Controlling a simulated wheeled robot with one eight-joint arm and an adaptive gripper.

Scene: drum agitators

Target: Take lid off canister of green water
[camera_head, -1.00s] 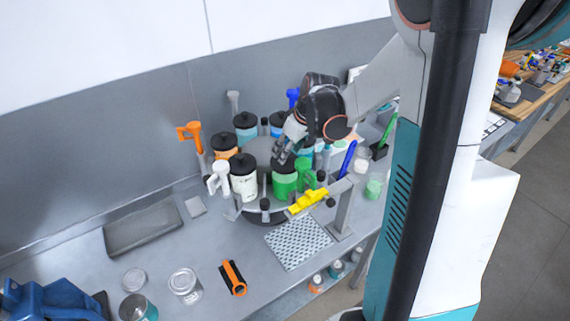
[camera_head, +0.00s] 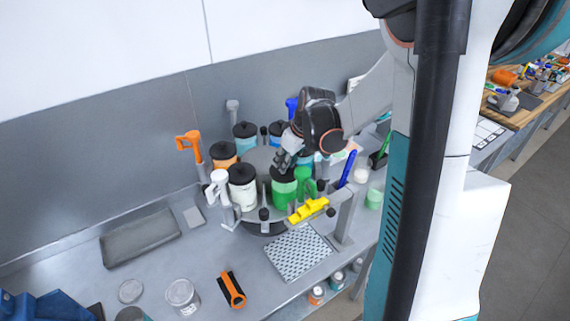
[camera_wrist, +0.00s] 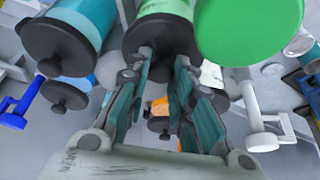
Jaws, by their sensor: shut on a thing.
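The canister of green water (camera_head: 284,194) stands on the front of the round agitator rack in the head view. Its black lid (camera_head: 281,173) is on its top, partly covered by my gripper (camera_head: 287,161). In the wrist view the green canister (camera_wrist: 165,8) is at the top centre, with its black lid (camera_wrist: 160,36) at the ends of my fingers. My gripper (camera_wrist: 164,60) is shut on the lid from above. The far side of the lid is hidden.
A white canister (camera_head: 242,194) with a black lid stands left of it, and other lidded canisters ring the rack. A perforated mat (camera_head: 299,254) lies in front on the bench.

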